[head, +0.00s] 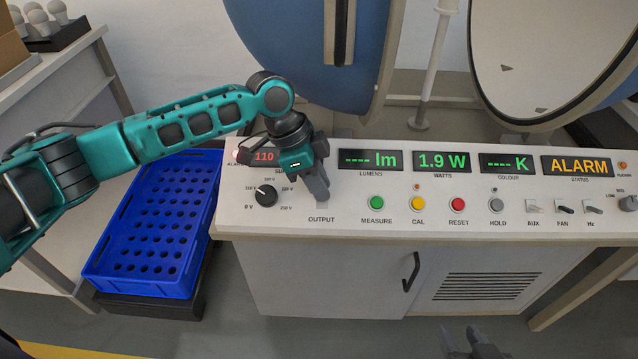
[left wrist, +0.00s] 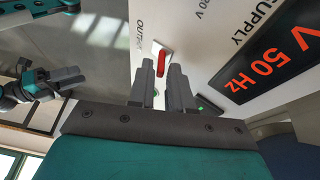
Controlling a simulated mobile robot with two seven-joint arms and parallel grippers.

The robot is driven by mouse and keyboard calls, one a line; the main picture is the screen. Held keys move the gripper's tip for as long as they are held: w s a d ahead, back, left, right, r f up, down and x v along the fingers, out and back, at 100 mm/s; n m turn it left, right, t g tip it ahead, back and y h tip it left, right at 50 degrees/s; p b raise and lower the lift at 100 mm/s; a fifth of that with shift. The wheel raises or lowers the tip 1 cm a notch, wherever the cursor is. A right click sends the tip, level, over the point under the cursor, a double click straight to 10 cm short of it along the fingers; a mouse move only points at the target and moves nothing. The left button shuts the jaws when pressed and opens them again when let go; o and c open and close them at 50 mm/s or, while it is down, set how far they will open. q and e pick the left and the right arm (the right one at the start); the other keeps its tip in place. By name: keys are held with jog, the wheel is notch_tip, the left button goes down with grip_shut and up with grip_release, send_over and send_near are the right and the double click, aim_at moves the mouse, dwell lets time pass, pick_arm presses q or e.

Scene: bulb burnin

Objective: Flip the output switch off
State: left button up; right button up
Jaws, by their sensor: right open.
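The output switch (left wrist: 161,62) is a small red rocker in a pale plate, beside the partly hidden "OUTPUT" lettering in the left wrist view. In the head view it is hidden behind my left gripper (head: 321,193), just above the OUTPUT label (head: 321,219). My left gripper's fingers (left wrist: 162,72) point at the panel near the switch, with a narrow gap between them in the left wrist view. Contact with the switch cannot be told. My right gripper (head: 463,341) is open and empty at the bottom edge of the head view, away from the panel.
The white console (head: 420,221) carries a voltage knob (head: 266,196), a green button (head: 376,203), a yellow button (head: 417,203), a red button (head: 457,204) and small toggles. The status display (head: 577,167) reads ALARM. A blue perforated crate (head: 150,285) stands at the left.

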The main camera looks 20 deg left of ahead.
pick_arm(q)
jog(key=shift+c, duration=0.2)
grip_shut()
